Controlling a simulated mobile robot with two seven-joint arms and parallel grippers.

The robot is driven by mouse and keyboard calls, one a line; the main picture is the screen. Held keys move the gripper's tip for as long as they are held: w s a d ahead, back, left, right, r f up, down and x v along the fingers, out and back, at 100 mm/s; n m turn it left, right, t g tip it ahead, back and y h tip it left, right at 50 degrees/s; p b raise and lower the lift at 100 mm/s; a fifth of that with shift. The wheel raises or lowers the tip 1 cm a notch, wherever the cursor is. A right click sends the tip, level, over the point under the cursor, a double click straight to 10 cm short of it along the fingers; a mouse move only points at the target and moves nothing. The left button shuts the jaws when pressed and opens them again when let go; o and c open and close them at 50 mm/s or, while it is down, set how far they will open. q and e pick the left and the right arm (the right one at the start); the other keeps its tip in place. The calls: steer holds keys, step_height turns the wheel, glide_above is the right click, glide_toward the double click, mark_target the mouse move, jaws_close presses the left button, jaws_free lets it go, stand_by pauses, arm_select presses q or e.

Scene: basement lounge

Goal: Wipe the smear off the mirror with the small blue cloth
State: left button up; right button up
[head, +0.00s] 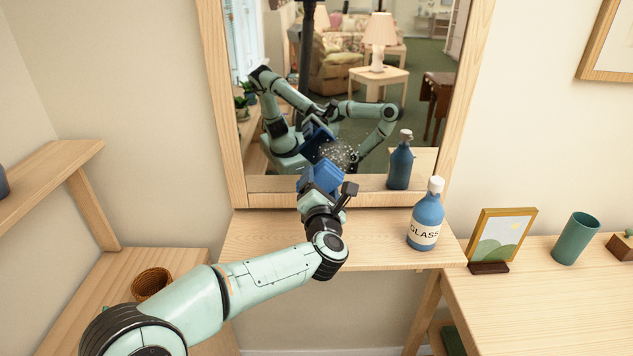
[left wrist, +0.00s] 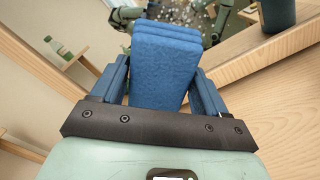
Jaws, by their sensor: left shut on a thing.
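The small blue cloth (head: 322,176) looks like a folded block, and my left gripper (head: 318,188) is shut on it in front of the mirror's lower part. The cloth (left wrist: 165,65) also shows between the blue fingers in the left wrist view. The mirror (head: 290,186) has a light wooden frame. The smear (head: 338,154) is a patch of white specks low on the glass, just above and right of the cloth. Its specks show beyond the cloth in the left wrist view (left wrist: 180,14). I cannot tell whether the cloth touches the glass. My right gripper is not directly in view.
A blue bottle with a white cap (head: 426,216) stands on the wooden shelf (head: 290,240), right of my gripper. A picture frame (head: 501,236) and green cup (head: 575,238) stand farther right. A wicker basket (head: 151,283) is at lower left. The shelf's left part is clear.

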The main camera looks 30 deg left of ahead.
arm_select(q)
steer(key=shift+w+a+r+p, duration=0.15)
steer(key=shift+w+a+p, duration=0.15)
steer(key=shift+w+p, duration=0.25)
steer(key=p+x, duration=0.2)
steer(key=shift+w+a, duration=0.15)
steer(key=shift+w, duration=0.15)
steer(key=shift+p+x, duration=0.6)
steer(key=shift+x, duration=0.25)
steer(key=shift+p+x, duration=0.3)
steer(key=shift+x, duration=0.65)
